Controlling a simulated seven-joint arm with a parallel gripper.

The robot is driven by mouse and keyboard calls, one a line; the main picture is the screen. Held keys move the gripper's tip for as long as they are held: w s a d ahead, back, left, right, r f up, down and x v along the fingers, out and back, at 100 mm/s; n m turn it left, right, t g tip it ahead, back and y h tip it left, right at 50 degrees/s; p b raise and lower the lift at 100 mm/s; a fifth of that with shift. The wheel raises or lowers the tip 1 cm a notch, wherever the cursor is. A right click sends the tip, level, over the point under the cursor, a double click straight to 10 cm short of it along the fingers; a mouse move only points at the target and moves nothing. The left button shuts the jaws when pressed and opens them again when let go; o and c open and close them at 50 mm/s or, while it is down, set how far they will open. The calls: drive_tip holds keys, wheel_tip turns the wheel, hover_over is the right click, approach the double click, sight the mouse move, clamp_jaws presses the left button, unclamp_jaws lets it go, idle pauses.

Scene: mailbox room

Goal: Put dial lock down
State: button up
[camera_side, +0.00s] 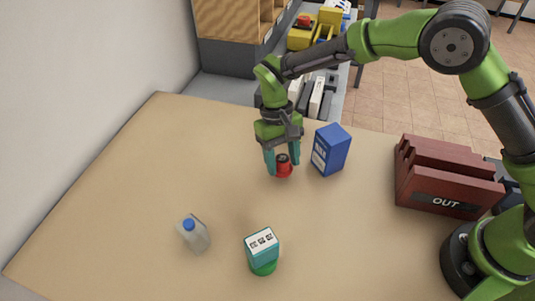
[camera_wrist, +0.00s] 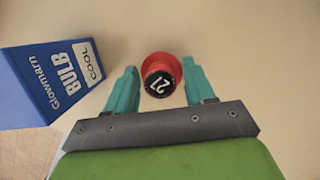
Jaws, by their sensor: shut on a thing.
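The dial lock is a small red cylinder with a black numbered top (camera_side: 284,169). It is upright between the two teal fingertips of my gripper (camera_side: 283,160), at or just above the table. In the wrist view the dial lock (camera_wrist: 161,76) shows its black face with the number 21 between the fingers. My gripper (camera_wrist: 162,88) is shut on it. I cannot tell whether its base touches the table.
A blue bulb box (camera_side: 331,150) stands close on the right of my gripper. A brown OUT tray (camera_side: 445,182) is at right. The table's left side is clear.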

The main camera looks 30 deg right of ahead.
drive_tip(key=shift+f, duration=0.85)
drive_tip(key=shift+f, duration=0.15)
drive_tip(key=o, duration=1.1)
drive_tip(key=shift+c, duration=0.2)
